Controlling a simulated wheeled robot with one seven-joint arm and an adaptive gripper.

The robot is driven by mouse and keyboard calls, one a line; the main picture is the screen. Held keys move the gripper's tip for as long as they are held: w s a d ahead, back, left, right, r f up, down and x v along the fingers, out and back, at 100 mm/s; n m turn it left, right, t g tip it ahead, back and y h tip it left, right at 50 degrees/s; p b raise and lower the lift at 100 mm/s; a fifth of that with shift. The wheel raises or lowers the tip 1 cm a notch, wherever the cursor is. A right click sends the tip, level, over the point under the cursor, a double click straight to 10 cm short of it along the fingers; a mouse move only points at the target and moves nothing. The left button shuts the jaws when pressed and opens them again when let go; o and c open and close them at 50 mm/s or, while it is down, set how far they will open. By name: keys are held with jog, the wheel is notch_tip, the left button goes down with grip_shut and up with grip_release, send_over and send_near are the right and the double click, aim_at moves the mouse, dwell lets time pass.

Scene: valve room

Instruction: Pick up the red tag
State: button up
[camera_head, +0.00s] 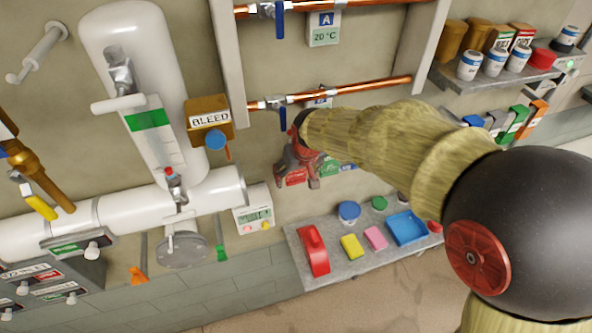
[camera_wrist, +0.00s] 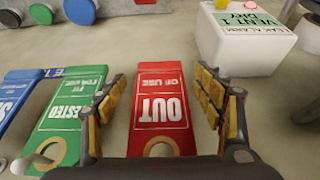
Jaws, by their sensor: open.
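The red tag (camera_wrist: 160,108), marked "OUT OF USE", hangs against the wall in the wrist view, with a ringed hole at its near end. It also shows in the head view (camera_head: 296,178), partly covered by my gripper (camera_head: 300,170). In the wrist view my gripper (camera_wrist: 163,82) is open, with one finger on each side of the red tag.
A green "TESTED" tag (camera_wrist: 68,112) hangs close to the left finger, with a blue tag (camera_wrist: 14,98) beyond it. A white alarm box (camera_wrist: 245,42) stands at the upper right. In the head view, a shelf (camera_head: 330,282) with coloured items lies below.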

jog(key=shift+c, duration=0.6)
jog(key=c, duration=0.7)
jog(key=shift+c, duration=0.7)
jog(key=shift+r, duration=0.15)
